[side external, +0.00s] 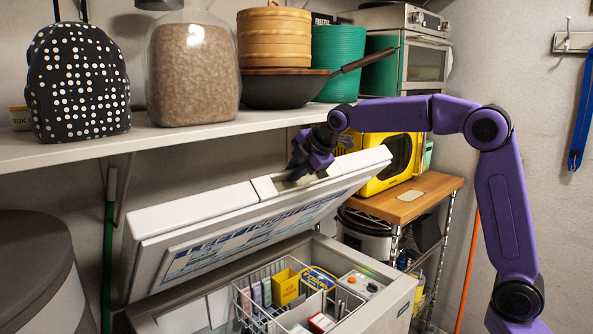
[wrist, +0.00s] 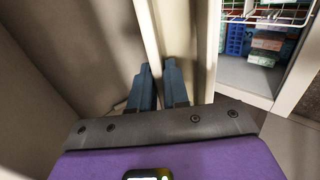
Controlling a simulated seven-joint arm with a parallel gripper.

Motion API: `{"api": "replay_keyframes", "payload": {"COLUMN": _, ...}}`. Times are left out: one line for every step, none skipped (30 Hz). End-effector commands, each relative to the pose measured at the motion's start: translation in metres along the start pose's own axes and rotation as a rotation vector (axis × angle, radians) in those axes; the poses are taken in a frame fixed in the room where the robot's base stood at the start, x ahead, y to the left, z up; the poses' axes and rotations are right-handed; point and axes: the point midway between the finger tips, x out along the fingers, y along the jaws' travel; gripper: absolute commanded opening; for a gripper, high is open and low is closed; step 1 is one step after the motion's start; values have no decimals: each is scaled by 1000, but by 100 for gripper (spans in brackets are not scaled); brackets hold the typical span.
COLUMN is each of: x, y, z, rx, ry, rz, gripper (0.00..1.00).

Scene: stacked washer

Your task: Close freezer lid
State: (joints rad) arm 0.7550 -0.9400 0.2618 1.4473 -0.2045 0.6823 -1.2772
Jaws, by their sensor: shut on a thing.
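The white freezer lid (side external: 225,225) stands partly raised in the side external view, tilted over the open freezer (side external: 385,300). My gripper (side external: 303,170) is at the lid's upper edge, near a recessed part of it. In the wrist view my gripper (wrist: 158,75) has its two blue-grey fingers on either side of a narrow pale strip of the lid (wrist: 157,45). The fingers are shut on this edge. In the side external view the fingertips are partly hidden by the lid.
A wire basket (side external: 262,298) with boxes sits inside the freezer. A shelf (side external: 150,140) with a jar, a pan and baskets runs above the lid. A wooden-topped rack (side external: 405,198) with a yellow microwave (side external: 395,160) stands to the right. A large bin (side external: 35,270) is at the left.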

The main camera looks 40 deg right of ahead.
Motion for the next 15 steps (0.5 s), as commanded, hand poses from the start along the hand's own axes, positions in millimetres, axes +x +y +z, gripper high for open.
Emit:
{"api": "replay_keyframes", "payload": {"x": 0, "y": -1, "z": 0, "rx": 0, "ry": 0, "rz": -1, "gripper": 0}}
{"api": "replay_keyframes", "payload": {"x": 0, "y": -3, "z": 0, "rx": 0, "ry": -1, "rz": -2, "gripper": 0}}
{"api": "replay_keyframes", "payload": {"x": 0, "y": -6, "z": 0, "rx": -1, "ry": -2, "rz": -4, "gripper": 0}}
{"api": "replay_keyframes", "payload": {"x": 0, "y": -8, "z": 0, "rx": -1, "ry": -3, "rz": -4, "gripper": 0}}
{"api": "replay_keyframes", "payload": {"x": 1, "y": -11, "z": 0, "rx": 0, "ry": -4, "rz": -4, "gripper": 0}}
{"api": "replay_keyframes", "payload": {"x": 1, "y": -16, "z": 0, "rx": 1, "ry": -6, "rz": -5, "gripper": 0}}
{"api": "replay_keyframes", "payload": {"x": 1, "y": -20, "z": 0, "rx": 0, "ry": -6, "rz": -6, "gripper": 0}}
{"api": "replay_keyframes", "payload": {"x": 1, "y": -24, "z": 0, "rx": 0, "ry": -7, "rz": -6, "gripper": 0}}
{"api": "replay_keyframes", "payload": {"x": 2, "y": -30, "z": 1, "rx": 1, "ry": -8, "rz": -7, "gripper": 0}}
{"api": "replay_keyframes", "payload": {"x": 2, "y": -34, "z": 1, "rx": 1, "ry": -8, "rz": -7, "gripper": 0}}
{"api": "replay_keyframes", "payload": {"x": 2, "y": -39, "z": 1, "rx": 1, "ry": -9, "rz": -9, "gripper": 0}}
{"api": "replay_keyframes", "payload": {"x": 2, "y": -45, "z": 1, "rx": 0, "ry": -10, "rz": -8, "gripper": 0}}
{"api": "replay_keyframes", "payload": {"x": 2, "y": -49, "z": 1, "rx": 1, "ry": -10, "rz": -8, "gripper": 0}}
{"api": "replay_keyframes", "payload": {"x": 2, "y": -53, "z": 1, "rx": 2, "ry": -10, "rz": -8, "gripper": 0}}
{"api": "replay_keyframes", "payload": {"x": 3, "y": -59, "z": 1, "rx": 0, "ry": -11, "rz": -9, "gripper": 0}}
